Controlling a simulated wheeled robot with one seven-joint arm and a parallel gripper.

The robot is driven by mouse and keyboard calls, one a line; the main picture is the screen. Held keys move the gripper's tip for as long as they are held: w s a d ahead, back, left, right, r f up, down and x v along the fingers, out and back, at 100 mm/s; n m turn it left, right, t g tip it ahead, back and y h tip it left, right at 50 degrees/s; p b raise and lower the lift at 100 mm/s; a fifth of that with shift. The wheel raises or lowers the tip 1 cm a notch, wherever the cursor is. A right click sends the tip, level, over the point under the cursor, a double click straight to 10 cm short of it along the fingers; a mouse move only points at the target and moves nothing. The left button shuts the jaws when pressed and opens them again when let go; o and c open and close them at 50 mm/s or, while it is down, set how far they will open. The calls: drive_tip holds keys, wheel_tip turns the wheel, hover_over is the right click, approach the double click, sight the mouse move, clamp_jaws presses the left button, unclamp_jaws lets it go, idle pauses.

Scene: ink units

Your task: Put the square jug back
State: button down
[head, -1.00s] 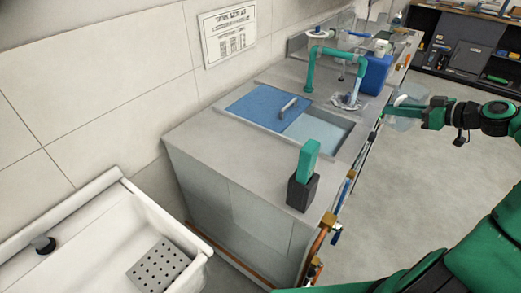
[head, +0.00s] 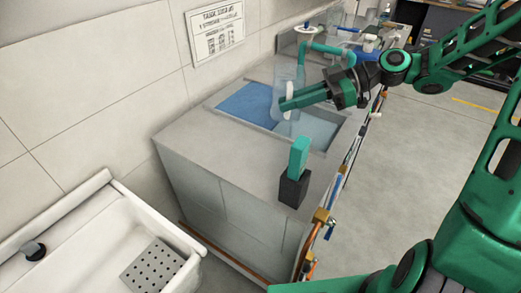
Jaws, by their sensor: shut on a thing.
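My gripper (head: 284,103) is shut on a clear, see-through jug (head: 287,75) with a white part at its side. The jug is held over the counter, in front of the basin with the blue cover (head: 246,103) as I see it. Its outline is faint, so I cannot tell its exact shape or how high it hangs. My gripper and arm reach in from the right and hide part of the counter behind.
A dark block with a green upright piece (head: 299,155) stands on the counter's near right corner. A green bent pipe (head: 318,47) stands behind. Copper pipes and valves (head: 321,215) run along the counter's right side. A white sink (head: 75,250) is at lower left.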

drive_tip(key=s+a+r+n+g, duration=0.1)
drive_tip(key=s+a+n+g, duration=0.25)
drive_tip(key=s+a, duration=0.3)
drive_tip(key=shift+w+a+f, duration=0.1)
drive_tip(key=shift+f, duration=2.25)
drive_tip(key=shift+w+a+f, duration=0.1)
drive_tip(key=shift+f, duration=2.35)
drive_tip(key=c, duration=1.8)
unclamp_jaws()
drive_tip(key=v, duration=1.2)
drive_tip(key=shift+r, duration=0.3)
drive_tip(key=shift+w, duration=0.1)
